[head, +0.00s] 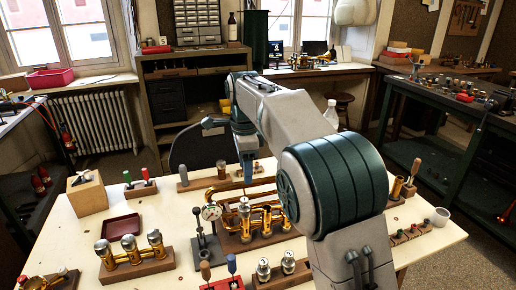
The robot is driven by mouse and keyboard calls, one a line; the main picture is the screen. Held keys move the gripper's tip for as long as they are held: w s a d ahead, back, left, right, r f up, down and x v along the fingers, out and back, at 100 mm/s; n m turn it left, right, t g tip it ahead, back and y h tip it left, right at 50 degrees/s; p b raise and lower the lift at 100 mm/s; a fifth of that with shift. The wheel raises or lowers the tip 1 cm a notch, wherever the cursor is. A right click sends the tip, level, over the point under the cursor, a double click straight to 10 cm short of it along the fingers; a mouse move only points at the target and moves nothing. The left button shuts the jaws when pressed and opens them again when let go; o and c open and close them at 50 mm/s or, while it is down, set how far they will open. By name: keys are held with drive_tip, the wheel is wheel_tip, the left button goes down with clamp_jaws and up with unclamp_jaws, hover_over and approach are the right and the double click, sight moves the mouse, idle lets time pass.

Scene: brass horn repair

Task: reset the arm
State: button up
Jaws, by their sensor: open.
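My arm reaches from the lower right over the wooden workbench (190,222) and bends down at its far end. My gripper (247,178) points down above the back middle of the bench, small in the view and partly behind my own arm. I see nothing held in it. A brass horn (222,190) with coiled tubing lies on a wooden block just below and around the gripper's place in the picture; I cannot tell whether they touch. My arm hides the bench's right middle part.
A valve set (130,250) on a wooden base, a dark red tray (121,228) and a wooden box (87,195) stand on the left. A gauge stand (206,240) stands in front of the horn. Side benches flank the floor.

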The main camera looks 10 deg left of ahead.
drive_tip(key=s+d+r+n+p, duration=0.1)
drive_tip(key=s+d+n, duration=0.1)
drive_tip(key=d, duration=0.3)
drive_tip(key=s+d+r+n, duration=0.1)
drive_tip(key=s+d+r, duration=0.1)
drive_tip(key=d, duration=0.3)
drive_tip(key=s+d+f+n+t+p, duration=0.1)
drive_tip(key=s+d+f+n, duration=0.1)
drive_tip(key=s+d, duration=0.3)
drive_tip(key=s+d+f+n+t+p, duration=0.1)
drive_tip(key=s+d+f+n, duration=0.1)
drive_tip(key=s+d+n, duration=0.3)
drive_tip(key=s+d+f+n+p, duration=0.1)
drive_tip(key=s+d+n, duration=0.3)
drive_tip(key=s, duration=0.8)
drive_tip(key=shift+d+f+t, duration=0.4)
drive_tip(key=shift+d+f, duration=0.35)
